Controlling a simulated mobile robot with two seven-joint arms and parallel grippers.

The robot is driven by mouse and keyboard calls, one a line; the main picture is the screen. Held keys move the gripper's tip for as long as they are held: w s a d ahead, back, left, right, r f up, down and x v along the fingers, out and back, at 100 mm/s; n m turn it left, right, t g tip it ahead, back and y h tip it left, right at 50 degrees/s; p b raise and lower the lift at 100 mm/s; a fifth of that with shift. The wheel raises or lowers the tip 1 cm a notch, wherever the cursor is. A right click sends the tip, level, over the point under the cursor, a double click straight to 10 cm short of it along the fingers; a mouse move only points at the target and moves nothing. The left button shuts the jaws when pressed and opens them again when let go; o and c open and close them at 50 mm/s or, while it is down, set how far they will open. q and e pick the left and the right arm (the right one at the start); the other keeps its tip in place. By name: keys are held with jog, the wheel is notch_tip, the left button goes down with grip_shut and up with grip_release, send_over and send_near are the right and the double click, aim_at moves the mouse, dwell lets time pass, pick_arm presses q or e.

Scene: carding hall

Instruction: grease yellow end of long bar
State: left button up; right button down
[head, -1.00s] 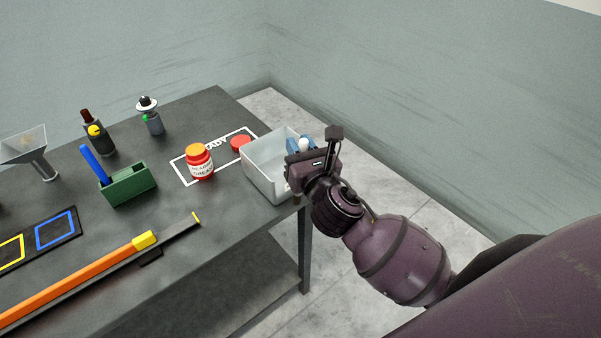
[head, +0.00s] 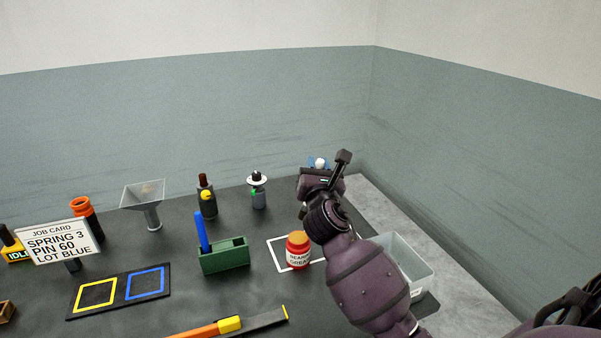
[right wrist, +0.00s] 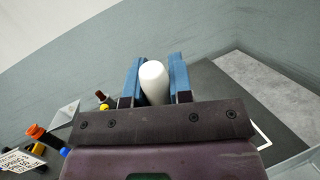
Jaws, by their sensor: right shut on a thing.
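The long bar (head: 196,331) is orange and lies at the bottom edge of the head view. Its yellow end (head: 229,324) points right, along a dark rail. The red bearing grease jar (head: 298,254) stands upright with an orange-brown top, left of my right forearm. My right gripper (head: 319,165) is raised over the back right of the table. Its blue fingers are shut on a white round-ended thing (head: 320,164), which also shows between them in the right wrist view (right wrist: 154,82). The rest of that thing is hidden. My left gripper is not in view.
A pale open bin (head: 408,262) sits at the right table edge, partly behind my right arm. A green holder (head: 224,258) with a blue stick (head: 202,232) stands left of the jar. Bottles, a funnel (head: 146,198), a job card (head: 60,243) and a marked mat (head: 119,291) stand further left.

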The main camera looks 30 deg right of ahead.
jog(key=shift+w+a+f+t, duration=0.1)
jog(key=shift+w+a+t, duration=0.25)
jog(key=shift+w, duration=0.1)
jog(key=shift+s+d+m, duration=0.15)
jog(key=shift+s+m, duration=0.15)
jog(key=shift+s, duration=0.15)
notch_tip(320, 180, down, 4)
jog(key=b, duration=0.5)
jog(key=shift+f, duration=0.25)
jog(key=shift+f+b, duration=0.7)
jog(key=shift+b, duration=0.1)
jog(key=shift+f, duration=0.45)
jog(key=shift+f+b, duration=0.1)
jog(key=shift+b, duration=0.2)
